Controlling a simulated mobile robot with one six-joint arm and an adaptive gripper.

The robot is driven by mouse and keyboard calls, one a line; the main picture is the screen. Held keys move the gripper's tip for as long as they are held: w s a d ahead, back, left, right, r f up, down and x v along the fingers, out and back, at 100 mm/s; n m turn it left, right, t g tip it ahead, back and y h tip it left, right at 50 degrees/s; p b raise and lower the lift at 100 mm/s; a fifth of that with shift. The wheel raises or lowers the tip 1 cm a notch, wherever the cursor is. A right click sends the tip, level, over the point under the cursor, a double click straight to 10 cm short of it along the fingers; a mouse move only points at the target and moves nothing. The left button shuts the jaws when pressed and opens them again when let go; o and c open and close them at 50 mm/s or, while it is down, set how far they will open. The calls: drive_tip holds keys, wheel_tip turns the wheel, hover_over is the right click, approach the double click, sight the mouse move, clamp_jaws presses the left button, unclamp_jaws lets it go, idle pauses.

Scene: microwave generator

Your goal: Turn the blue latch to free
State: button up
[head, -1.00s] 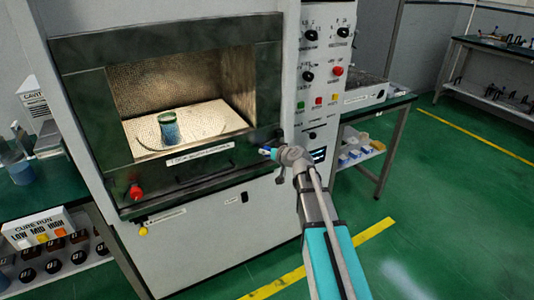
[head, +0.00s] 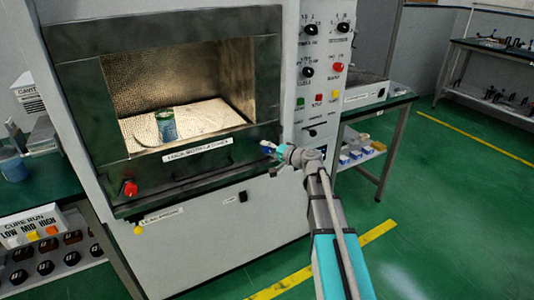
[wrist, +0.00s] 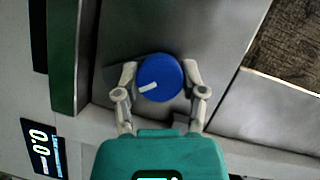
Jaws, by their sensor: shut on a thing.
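The blue latch (wrist: 160,78) is a round blue knob with a white mark, on the grey metal front in the wrist view. The mark slants, pointing toward lower left. My gripper (wrist: 162,82) has one finger on each side of the knob and is shut on it. In the head view my gripper (head: 268,148) is at the lower right corner of the chamber opening. There the latch is mostly hidden by the gripper.
A blue-green container (head: 166,125) stands inside the open chamber. A red knob (head: 130,188) is at the lower left of the frame. A control panel (head: 321,80) with knobs and buttons is right of the chamber. A digital display (wrist: 43,148) shows in the wrist view.

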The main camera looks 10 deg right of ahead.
drive_tip(key=shift+s+f+m+y+b, duration=0.1)
drive_tip(key=shift+m+y+b, duration=0.4)
drive_tip(key=shift+m, duration=0.4)
drive_tip(key=o, duration=1.2)
drive_tip(key=shift+c, duration=0.2)
